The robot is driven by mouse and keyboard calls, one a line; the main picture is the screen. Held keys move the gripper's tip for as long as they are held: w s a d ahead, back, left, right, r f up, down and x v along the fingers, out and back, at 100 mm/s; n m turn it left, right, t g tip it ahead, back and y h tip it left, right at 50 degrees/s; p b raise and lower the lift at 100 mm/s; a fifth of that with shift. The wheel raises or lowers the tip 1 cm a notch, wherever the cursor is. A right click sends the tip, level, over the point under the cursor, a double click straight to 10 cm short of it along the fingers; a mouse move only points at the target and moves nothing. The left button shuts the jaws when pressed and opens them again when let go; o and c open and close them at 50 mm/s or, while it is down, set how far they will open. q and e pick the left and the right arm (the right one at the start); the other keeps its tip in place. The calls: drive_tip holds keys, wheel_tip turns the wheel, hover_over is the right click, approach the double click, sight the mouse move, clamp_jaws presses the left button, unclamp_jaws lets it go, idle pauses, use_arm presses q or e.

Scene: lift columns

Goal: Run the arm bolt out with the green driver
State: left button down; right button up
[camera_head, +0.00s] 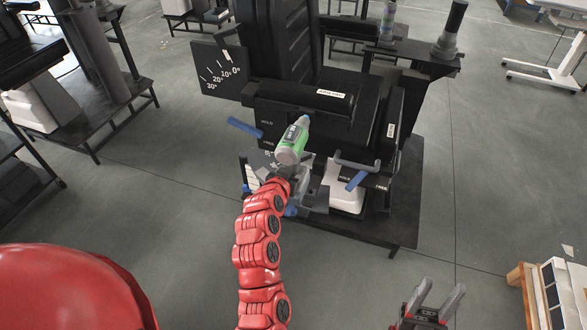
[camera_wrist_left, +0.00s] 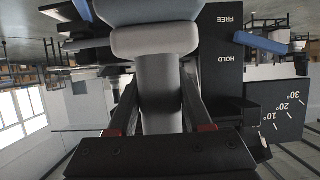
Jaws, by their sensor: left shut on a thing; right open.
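The green driver (camera_head: 298,135) has a green body and a pale grey end, and is held in front of the black seat unit (camera_head: 335,120). My left gripper (camera_head: 288,176) is shut on it. In the left wrist view the fingers (camera_wrist_left: 162,112) close on either side of a grey, rounded part of the driver (camera_wrist_left: 158,75). The driver's far end is close to the seat unit's front, but I cannot tell whether it touches anything. I cannot make out the arm bolt. My right gripper (camera_head: 430,305) is open and empty, low at the right, over the floor.
A black angle dial (camera_head: 218,70) stands left of the seat. Blue levers (camera_head: 245,128) and (camera_head: 356,180) stick out of the unit near HOLD and FREE labels. A black post (camera_head: 450,30) stands behind.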

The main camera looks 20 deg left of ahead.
use_arm(q)
drive_tip(key=shift+s+a, duration=0.1)
drive_tip(key=shift+s, duration=2.4)
drive_tip(key=s+b, duration=0.1)
drive_tip(key=s, duration=0.3)
drive_tip(key=shift+a+r, duration=0.1)
